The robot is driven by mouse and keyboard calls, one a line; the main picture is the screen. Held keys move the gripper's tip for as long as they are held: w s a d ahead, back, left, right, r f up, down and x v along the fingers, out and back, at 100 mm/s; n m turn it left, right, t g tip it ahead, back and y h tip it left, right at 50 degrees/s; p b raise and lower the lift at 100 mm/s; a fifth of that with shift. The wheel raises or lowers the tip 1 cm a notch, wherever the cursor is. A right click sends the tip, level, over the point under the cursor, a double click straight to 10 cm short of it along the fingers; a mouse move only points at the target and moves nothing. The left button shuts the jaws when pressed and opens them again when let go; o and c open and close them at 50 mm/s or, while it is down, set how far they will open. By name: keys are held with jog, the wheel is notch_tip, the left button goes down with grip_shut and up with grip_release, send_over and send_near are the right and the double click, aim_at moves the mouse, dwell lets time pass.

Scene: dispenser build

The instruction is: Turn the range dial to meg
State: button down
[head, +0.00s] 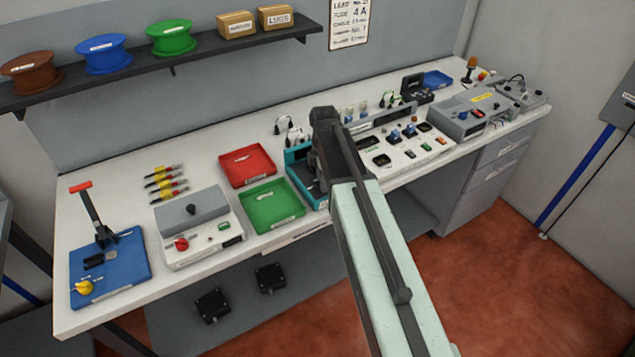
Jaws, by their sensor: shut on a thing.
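A teal instrument (296,155) stands on the bench in the middle of the head view, right of the red and green trays. My arm reaches over it from the lower right and covers much of its face. My gripper (318,172) is down at the instrument's face, shut on what seems to be the range dial. The dial, its markings and the fingertips are hidden or too dark to make out, so I cannot tell its setting.
A red tray (226,169) and a green tray (300,211) lie left of the instrument. A white panel with sockets (398,160) is close on the right. Cables with clips (291,132) stand behind. A grey box with a red knob (197,254) is farther left.

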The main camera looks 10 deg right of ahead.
jog(key=m, duration=0.5)
jog(key=shift+s, duration=0.2)
jog(key=m, duration=0.6)
jog(key=shift+m, duration=0.3)
jog(key=shift+a, duration=0.1)
jog(key=c, duration=1)
grip_release()
jog(key=shift+c, duration=0.2)
notch_tip(320, 180, up, 8)
jog(key=p, duration=0.8)
